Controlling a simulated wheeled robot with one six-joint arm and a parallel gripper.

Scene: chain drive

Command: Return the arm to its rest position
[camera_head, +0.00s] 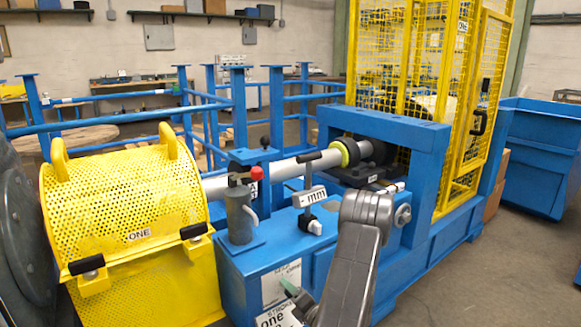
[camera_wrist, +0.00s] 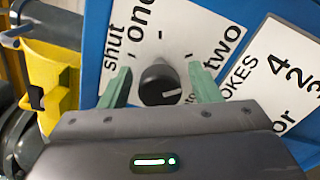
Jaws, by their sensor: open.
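My gripper (camera_wrist: 160,74) is open, with one green finger on each side of a black round knob (camera_wrist: 158,86). Gaps show between the knob and the fingers, and I see no contact. The knob sits on a white plate (camera_wrist: 187,28) lettered "shut", "one" and "two" on a blue panel. A pale line shows on the knob's face, but I cannot tell which word it points at. In the head view my arm (camera_head: 352,262) reaches down in front of the blue machine (camera_head: 232,279), and a green finger of my gripper (camera_head: 292,288) shows by the lettered plates.
A yellow perforated guard (camera_head: 115,200) stands at the left. A red-handled valve (camera_head: 240,205) and a lever with a marked plate (camera_head: 310,200) rise from the machine top near my arm. A yellow mesh cage (camera_head: 465,130) stands behind right. The floor (camera_head: 500,270) at right is clear.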

